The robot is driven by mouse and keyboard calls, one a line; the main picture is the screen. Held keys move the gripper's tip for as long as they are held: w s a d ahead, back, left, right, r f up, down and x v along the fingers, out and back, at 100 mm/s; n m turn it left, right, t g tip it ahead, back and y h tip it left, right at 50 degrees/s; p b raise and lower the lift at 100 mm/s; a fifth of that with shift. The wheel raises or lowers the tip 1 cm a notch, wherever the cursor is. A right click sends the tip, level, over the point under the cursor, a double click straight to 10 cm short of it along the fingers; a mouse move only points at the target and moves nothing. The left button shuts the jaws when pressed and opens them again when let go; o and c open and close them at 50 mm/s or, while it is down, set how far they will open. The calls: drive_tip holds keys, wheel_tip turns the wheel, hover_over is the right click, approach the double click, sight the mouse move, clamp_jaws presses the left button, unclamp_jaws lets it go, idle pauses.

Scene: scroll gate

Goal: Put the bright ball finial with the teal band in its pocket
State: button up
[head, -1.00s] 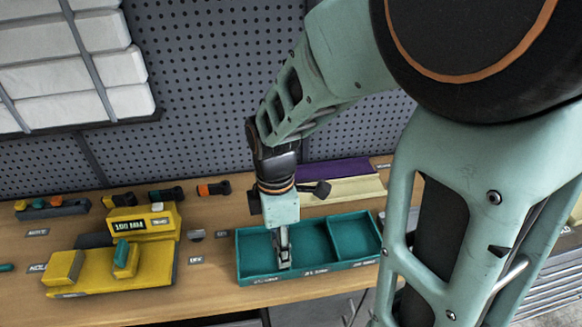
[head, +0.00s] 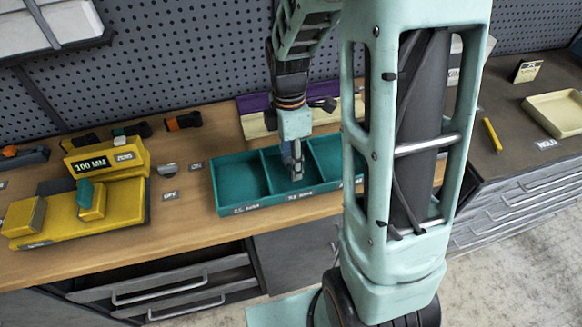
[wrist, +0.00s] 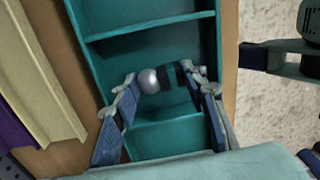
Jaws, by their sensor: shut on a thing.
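The bright ball finial (wrist: 148,80) shows in the wrist view as a shiny silver ball, with a dark teal band beside it. My gripper (wrist: 160,82) is shut on it, one fingertip at each end. In the head view my gripper (head: 297,172) points down into the middle compartment of the teal tray (head: 268,202); the finial is too small to make out there. The tray also shows in the wrist view (wrist: 155,28), with its walls around the fingers. I cannot tell whether the finial touches the compartment floor. The tray's right part is hidden behind my arm in the head view.
A yellow gauge block (head: 110,205) stands left of the tray. Purple and cream strips (head: 255,123) lie behind it. Dark tools (head: 183,121) lie along the pegboard. A cream dish (head: 556,113) and yellow pencil (head: 492,135) are on the right bench.

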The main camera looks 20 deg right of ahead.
drive_tip(key=shift+f, duration=0.5)
drive_tip(key=shift+f, duration=0.1)
drive_tip(key=o, duration=1.4)
drive_tip(key=shift+o, duration=0.2)
wheel_tip(320, 180, up, 12)
drive_tip(key=shift+w, duration=0.4)
